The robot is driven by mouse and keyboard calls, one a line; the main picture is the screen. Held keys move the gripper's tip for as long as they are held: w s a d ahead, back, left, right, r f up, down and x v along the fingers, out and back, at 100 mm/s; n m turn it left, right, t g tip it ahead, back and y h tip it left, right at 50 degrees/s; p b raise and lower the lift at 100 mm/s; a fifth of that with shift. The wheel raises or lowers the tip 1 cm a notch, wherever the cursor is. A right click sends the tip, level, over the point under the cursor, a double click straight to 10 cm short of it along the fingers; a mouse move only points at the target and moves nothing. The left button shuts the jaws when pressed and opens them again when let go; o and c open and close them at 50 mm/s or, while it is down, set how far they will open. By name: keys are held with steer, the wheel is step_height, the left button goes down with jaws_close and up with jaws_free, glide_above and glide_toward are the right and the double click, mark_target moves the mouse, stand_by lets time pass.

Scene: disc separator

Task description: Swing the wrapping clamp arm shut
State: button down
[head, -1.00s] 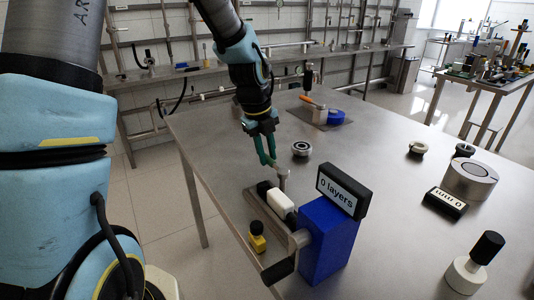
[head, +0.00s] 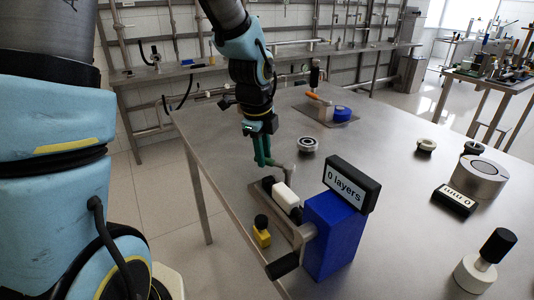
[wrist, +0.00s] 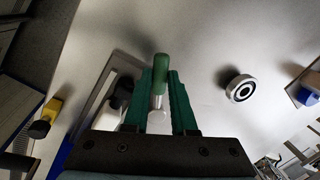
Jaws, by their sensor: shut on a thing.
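My gripper (head: 264,163) reaches down beside that end. In the wrist view its green fingers (wrist: 160,95) are shut on the clamp arm's green handle (wrist: 160,72), whose pale metal part shows below. The handle is mostly hidden by the fingers in the head view. The arm's pivot is not clear.
A yellow block with a black knob (head: 262,232) and a black crank handle (head: 282,265) are at the table's near edge. A ring-shaped bearing (head: 307,145) lies just beyond the station. A round metal gauge (head: 479,178) and a "0 mm" display (head: 454,201) stand at right.

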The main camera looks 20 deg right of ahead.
steer(key=shift+s+a+n+b, duration=0.25)
steer(key=shift+s+n, duration=0.05)
steer(key=shift+n, duration=0.4)
steer(key=shift+s+a+n+b, duration=0.25)
steer(key=shift+s+n, duration=0.05)
steer(key=shift+n, duration=0.4)
steer(key=c, duration=0.7)
jaws_free()
steer(key=shift+c, duration=0.2)
step_height(320, 180, up, 11)
steer(key=s+a, duration=0.1)
steer(key=s, duration=0.1)
steer(key=shift+a+f, duration=0.15)
steer(key=shift+f, duration=0.05)
